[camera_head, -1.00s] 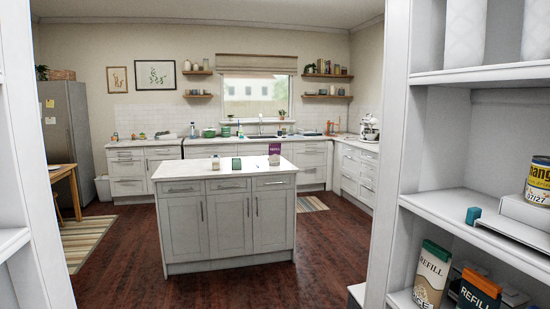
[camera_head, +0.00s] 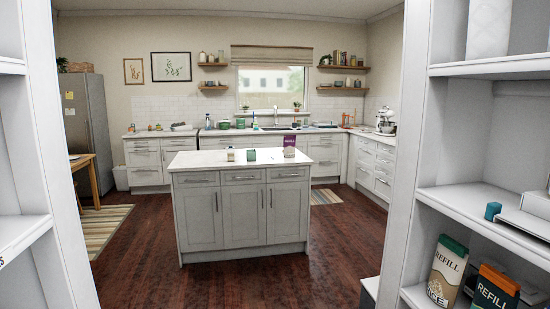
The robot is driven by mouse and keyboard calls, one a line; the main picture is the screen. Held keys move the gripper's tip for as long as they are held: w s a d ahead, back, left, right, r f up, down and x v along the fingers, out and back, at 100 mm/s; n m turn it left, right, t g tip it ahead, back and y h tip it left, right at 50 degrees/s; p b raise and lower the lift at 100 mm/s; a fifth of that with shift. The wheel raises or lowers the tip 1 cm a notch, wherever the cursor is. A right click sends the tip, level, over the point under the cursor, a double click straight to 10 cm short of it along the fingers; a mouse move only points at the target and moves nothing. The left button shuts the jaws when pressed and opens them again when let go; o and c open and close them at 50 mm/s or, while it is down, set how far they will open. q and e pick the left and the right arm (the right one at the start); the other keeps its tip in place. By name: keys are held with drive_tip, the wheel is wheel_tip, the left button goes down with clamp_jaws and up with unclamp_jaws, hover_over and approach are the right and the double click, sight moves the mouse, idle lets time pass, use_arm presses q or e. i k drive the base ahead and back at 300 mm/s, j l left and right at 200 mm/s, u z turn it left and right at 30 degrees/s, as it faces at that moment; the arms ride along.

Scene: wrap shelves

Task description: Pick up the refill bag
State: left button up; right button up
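Three bags could fit the name. A purple bag marked REFILL (camera_head: 289,146) stands upright at the back right of the white island. A cream bag with a green top marked REFILL (camera_head: 447,272) stands on a low shelf at the right. Beside it is a dark bag with an orange top marked REFILL (camera_head: 494,289), cut by the frame's lower edge. Neither of my grippers is in view.
The white island (camera_head: 240,206) stands ahead, with a green item (camera_head: 251,155) and a small jar (camera_head: 230,154) on top. White shelving (camera_head: 500,215) frames the right and a white shelf (camera_head: 22,232) the left. The dark wood floor (camera_head: 150,262) between is clear.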

sight(289, 141)
drive_tip(key=i+u, duration=0.1)
drive_tip(key=i, duration=0.6)
drive_tip(key=i+l+u, duration=0.15)
drive_tip(key=i, duration=0.5)
drive_tip(key=i+l+u, duration=0.15)
drive_tip(key=i, duration=1.55)
drive_tip(key=i+z, duration=0.25)
drive_tip(key=i, duration=0.3)
drive_tip(key=i+j+z, duration=0.1)
drive_tip(key=i+z, duration=0.15)
drive_tip(key=i, duration=0.3)
drive_tip(key=i+j+z, duration=0.25)
drive_tip(key=i, duration=0.3)
drive_tip(key=i+l, duration=0.25)
drive_tip(key=i, duration=0.15)
drive_tip(key=i+l, duration=0.25)
drive_tip(key=i, duration=0.15)
drive_tip(key=i+l, duration=0.25)
drive_tip(key=i, duration=0.2)
drive_tip(key=j+u, duration=0.05)
